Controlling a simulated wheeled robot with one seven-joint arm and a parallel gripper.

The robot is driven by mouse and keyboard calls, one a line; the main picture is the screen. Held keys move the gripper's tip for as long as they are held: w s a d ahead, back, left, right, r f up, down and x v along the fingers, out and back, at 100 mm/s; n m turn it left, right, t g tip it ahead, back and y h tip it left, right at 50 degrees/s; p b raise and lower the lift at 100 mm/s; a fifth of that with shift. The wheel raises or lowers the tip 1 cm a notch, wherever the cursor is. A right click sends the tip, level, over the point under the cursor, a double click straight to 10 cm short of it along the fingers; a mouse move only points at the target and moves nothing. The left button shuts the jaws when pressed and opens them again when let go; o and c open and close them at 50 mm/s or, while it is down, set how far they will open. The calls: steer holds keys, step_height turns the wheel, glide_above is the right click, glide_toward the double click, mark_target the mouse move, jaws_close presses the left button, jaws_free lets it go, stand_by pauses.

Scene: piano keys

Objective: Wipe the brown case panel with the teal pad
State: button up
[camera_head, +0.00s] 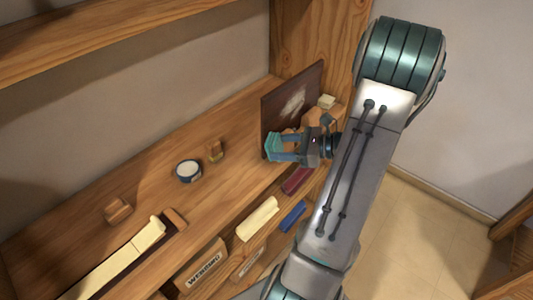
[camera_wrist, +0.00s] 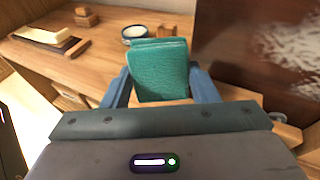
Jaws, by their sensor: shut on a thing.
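The brown case panel (camera_head: 282,97) stands upright at the right end of the wooden shelf, with a whitish smudge (camera_head: 293,104) on its face. In the wrist view the panel (camera_wrist: 231,62) fills the right side, and its pale smudge (camera_wrist: 293,45) is at the upper right. My gripper (camera_head: 281,150) is shut on the teal pad (camera_head: 272,146) in front of the panel's lower part. In the wrist view the teal pad (camera_wrist: 161,72) sits between the two blue fingers, apart from the smudge. Whether the pad touches the panel cannot be told.
On the shelf (camera_head: 150,175) are a round white-topped tin (camera_head: 188,171), a small wooden block (camera_head: 215,150), another block (camera_head: 118,209) and cream keys (camera_head: 120,262) to the left. A lower ledge holds a cream bar (camera_head: 257,219), a blue piece (camera_head: 292,216) and a dark red piece (camera_head: 297,180).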

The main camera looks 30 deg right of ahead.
mark_target(285, 112)
steer(key=s+d+m+t+h, duration=0.2)
steer(key=d+m+t+h, duration=0.35)
steer(key=d, duration=0.25)
steer(key=shift+t+y, duration=0.35)
steer(key=shift+t, duration=0.1)
steer(key=shift+r+p+x, duration=0.15)
steer(key=shift+p+x, duration=0.05)
steer(key=shift+x, duration=1.25)
steer(key=shift+r+p+x, duration=0.15)
steer(key=shift+r+x, duration=0.05)
steer(key=shift+x, duration=1.3)
steer(key=shift+x, duration=1.05)
steer(key=shift+w+d, duration=0.1)
steer(key=shift+d, duration=0.15)
